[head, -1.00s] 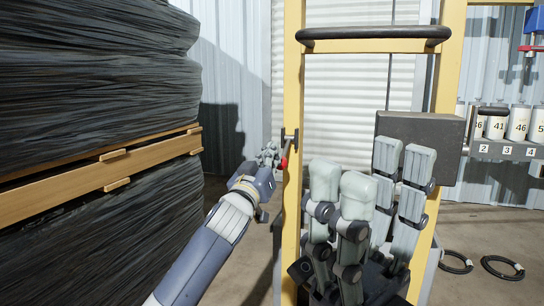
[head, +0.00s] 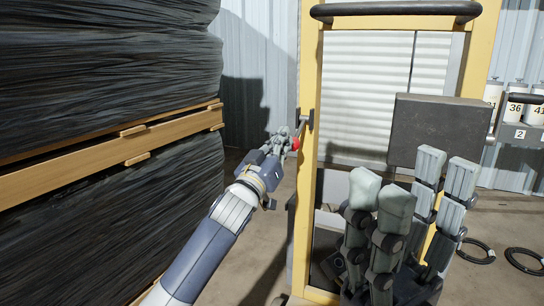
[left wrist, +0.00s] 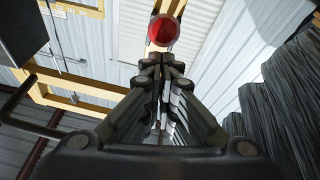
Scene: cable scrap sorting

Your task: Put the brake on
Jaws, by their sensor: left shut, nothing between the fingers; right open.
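The brake lever (head: 305,124) is a short dark lever on the left post of a yellow frame, with a red knob (head: 295,144) at its lower end. My left gripper (head: 284,140) is shut and empty, its fingertips just left of the knob. In the left wrist view the knob (left wrist: 163,29) shows just beyond the closed fingertips (left wrist: 165,62). I cannot tell whether they touch. My right gripper (head: 413,182) is open and empty, its fingers pointing up in front of the frame at the lower right.
The yellow frame (head: 307,205) has a black handlebar (head: 396,9) on top and a dark box (head: 433,134) at its right. Stacked dark bales (head: 110,75) with wooden slats stand close on the left. Cable rings (head: 475,252) lie on the floor at right.

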